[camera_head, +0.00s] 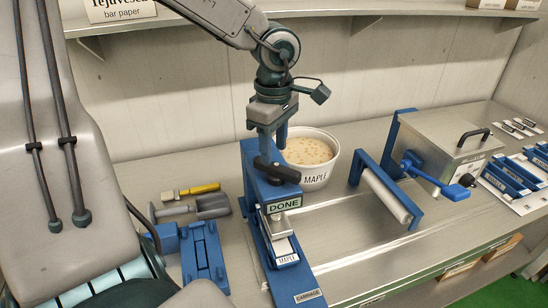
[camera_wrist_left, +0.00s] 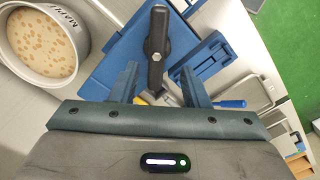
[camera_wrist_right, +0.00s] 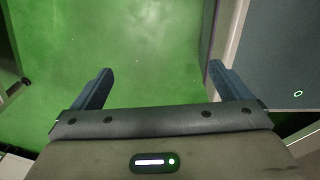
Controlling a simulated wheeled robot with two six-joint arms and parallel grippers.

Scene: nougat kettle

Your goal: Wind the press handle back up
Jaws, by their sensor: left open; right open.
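The blue press (camera_head: 262,200) stands on the bench in the head view, with a DONE label on its front. Its dark bar handle (camera_head: 276,170) sits on top; in the left wrist view the handle (camera_wrist_left: 157,48) lies in line with the gap between my fingers. My left gripper (camera_head: 268,143) is open, pointing down just over the handle; I cannot tell whether a finger touches it. A MAPLE card (camera_head: 285,250) lies on the carriage (camera_head: 306,281) under the press head. My right gripper (camera_wrist_right: 160,85) is open and empty over green floor, away from the bench.
A white MAPLE tub (camera_head: 312,158) of nougat stands right behind the press. A roller frame (camera_head: 388,192) and a metal box (camera_head: 440,148) with a blue lever are farther right. A blue fixture (camera_head: 203,255) and a scoop (camera_head: 213,206) lie left. A shelf (camera_head: 340,8) hangs above.

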